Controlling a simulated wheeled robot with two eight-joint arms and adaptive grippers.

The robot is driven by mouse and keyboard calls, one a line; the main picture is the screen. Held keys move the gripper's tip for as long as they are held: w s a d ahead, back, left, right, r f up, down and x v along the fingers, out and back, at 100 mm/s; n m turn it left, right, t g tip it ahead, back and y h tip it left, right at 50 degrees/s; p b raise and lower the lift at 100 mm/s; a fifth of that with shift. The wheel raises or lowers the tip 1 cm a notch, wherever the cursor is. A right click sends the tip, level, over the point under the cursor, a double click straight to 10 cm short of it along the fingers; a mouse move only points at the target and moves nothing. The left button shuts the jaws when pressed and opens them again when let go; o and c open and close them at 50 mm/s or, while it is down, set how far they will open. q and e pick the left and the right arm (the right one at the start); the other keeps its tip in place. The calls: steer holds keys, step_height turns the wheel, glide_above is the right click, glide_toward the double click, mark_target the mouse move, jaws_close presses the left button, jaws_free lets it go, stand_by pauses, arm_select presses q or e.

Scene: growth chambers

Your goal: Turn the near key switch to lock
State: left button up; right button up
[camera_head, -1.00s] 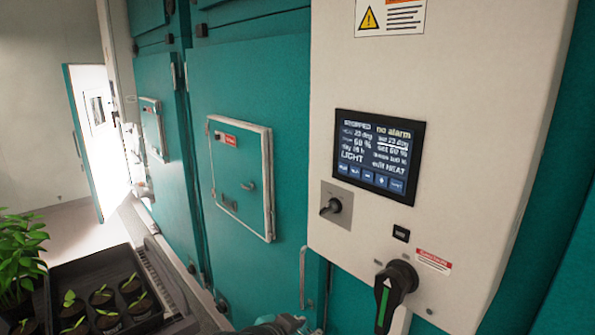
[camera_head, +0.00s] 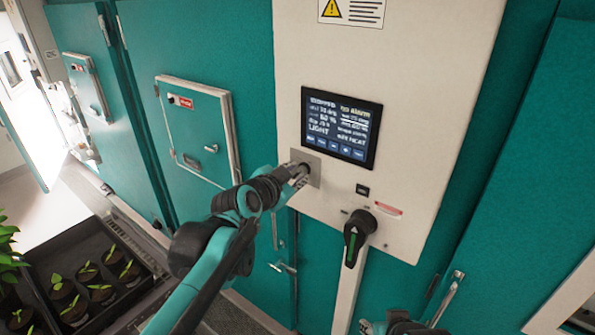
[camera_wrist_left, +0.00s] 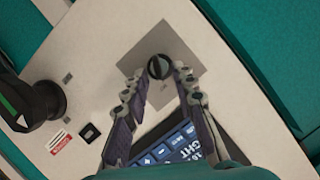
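The key switch is a small round black knob (camera_wrist_left: 159,67) on a square grey plate (camera_head: 308,168), below and left of the display on the pale control panel. My left gripper (camera_head: 300,172) is right at it and covers most of the knob in the head view. In the left wrist view the gripper's two fingers (camera_wrist_left: 160,76) are apart, one on each side of the knob. A small gap seems to show on both sides; contact is not clear. My right gripper is not in view; a teal and black piece at the bottom edge looks like my right arm.
A large black rotary handle (camera_head: 354,235) with a green mark juts out lower right of the switch. The lit display (camera_head: 341,127) is just above. A teal door with a small hatch (camera_head: 198,130) is left. A dark tray (camera_head: 100,285) of seedling pots stands lower left.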

arm_select(q)
steer(key=shift+x, duration=1.05)
steer(key=shift+c, duration=0.3)
jaws_close()
